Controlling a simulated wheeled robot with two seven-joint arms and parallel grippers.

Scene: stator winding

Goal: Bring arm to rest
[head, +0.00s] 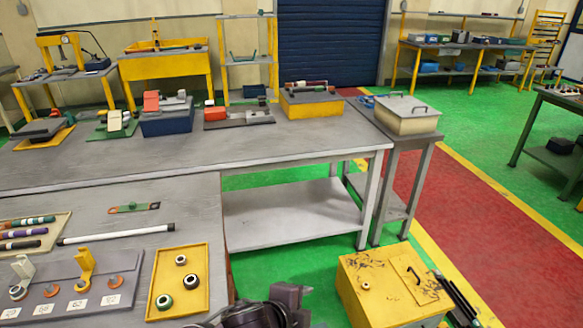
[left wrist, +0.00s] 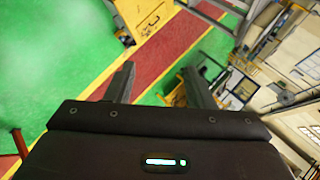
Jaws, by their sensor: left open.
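My left gripper (left wrist: 158,78) is open in the left wrist view, its two dark fingers apart with nothing between them. The fingers point over the green floor and the red walkway. In the head view, dark parts of my left arm and gripper (head: 288,296) show at the bottom edge, right of the near table. They are apart from the table's objects. The fingertips are not clear there. I cannot make out my right gripper in either view.
The near table (head: 190,195) holds a yellow tray (head: 206,262) with several rings, a white rod (head: 116,234) and a grey fixture (head: 130,262). A yellow box (head: 385,275) stands at the lower right, with dark bars beside it. The red walkway (head: 460,200) is clear.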

